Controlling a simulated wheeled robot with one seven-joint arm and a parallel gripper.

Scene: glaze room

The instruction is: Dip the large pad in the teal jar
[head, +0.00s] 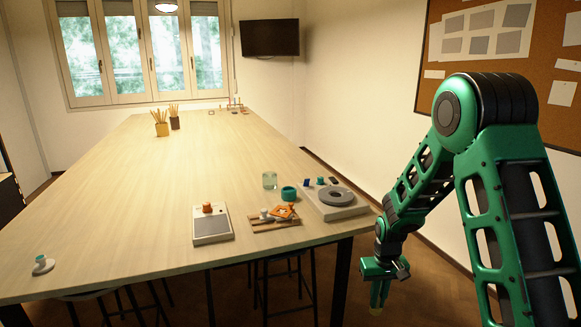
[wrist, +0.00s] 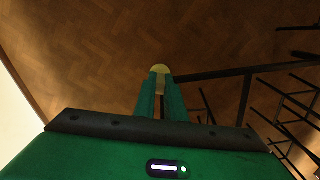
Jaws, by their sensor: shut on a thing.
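My gripper (head: 380,291) hangs off the table's right front corner, pointing down over the floor. In the wrist view its green fingers (wrist: 161,88) are shut on a small yellow thing (wrist: 160,70), which also shows below the gripper in the head view (head: 376,311). Only its rounded end shows, so I cannot tell whether it is the large pad. The teal jar (head: 289,193) stands on the table near the right edge, well up and left of my gripper. Its contents are too small to make out.
A turntable with a grey disc (head: 336,195) stands right of the jar. A clear glass (head: 269,180), a wooden tray (head: 262,224) with orange pieces and a grey board (head: 212,230) with an orange knob are nearby. Stools stand under the table (head: 140,220); its middle is clear.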

